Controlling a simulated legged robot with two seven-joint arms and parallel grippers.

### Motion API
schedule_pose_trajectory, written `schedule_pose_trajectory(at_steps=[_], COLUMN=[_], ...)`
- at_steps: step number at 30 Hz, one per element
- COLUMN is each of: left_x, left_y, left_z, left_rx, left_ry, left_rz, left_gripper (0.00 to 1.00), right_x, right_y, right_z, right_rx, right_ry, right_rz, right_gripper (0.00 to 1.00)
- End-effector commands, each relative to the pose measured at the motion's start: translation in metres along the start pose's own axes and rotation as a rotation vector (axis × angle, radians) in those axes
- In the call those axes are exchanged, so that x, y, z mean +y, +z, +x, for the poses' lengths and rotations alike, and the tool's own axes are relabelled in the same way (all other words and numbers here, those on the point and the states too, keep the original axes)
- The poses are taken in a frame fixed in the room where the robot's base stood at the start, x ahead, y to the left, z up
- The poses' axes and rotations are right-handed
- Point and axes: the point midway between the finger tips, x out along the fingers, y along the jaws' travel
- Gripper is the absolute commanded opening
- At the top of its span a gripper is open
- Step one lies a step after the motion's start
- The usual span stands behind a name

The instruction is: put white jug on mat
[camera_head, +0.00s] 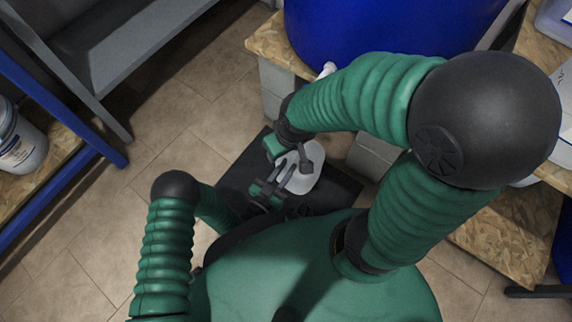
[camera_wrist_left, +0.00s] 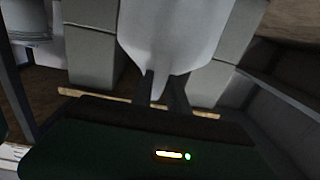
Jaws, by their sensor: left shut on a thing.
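The white jug (camera_head: 306,181) is in front of my body in the head view, over the dark mat (camera_head: 345,192). I cannot tell whether its base touches the mat. My left gripper (camera_head: 284,176) is shut on the jug, with its fingers at the jug's near left side. In the left wrist view the pale jug (camera_wrist_left: 172,32) fills the top middle, and the two dark fingers (camera_wrist_left: 161,88) reach its narrow part. My right gripper (camera_head: 291,153) is close to the jug's far side; its fingers are too small and overlapped to read.
A large blue drum (camera_head: 385,28) stands on a wooden board (camera_head: 273,43) over grey blocks at the back. A blue-framed shelf with a white bucket (camera_head: 20,145) is at the left. A grey bench (camera_head: 120,50) is at the upper left. Tiled floor lies between.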

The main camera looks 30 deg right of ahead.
Motion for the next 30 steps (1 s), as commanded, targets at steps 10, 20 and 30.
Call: schedule_pose_trajectory(at_steps=[10,20,30], left_x=[0.000,0.000,0.000], left_y=[0.003,-0.004,-0.006], left_z=[0.001,-0.012,-0.097], left_rx=[-0.002,-0.005,-0.004], left_ry=[-0.001,-0.002,-0.002], left_rz=[0.002,0.000,0.000], left_gripper=[0.41,0.41,0.41], right_x=[0.000,0.000,0.000], right_y=[0.000,-0.003,-0.015], right_z=[0.002,-0.013,-0.062], right_rx=[0.000,0.000,0.000], right_ry=[0.000,0.000,0.000], right_rz=[-0.001,-0.001,-0.001], right_gripper=[0.53,0.53,0.53])
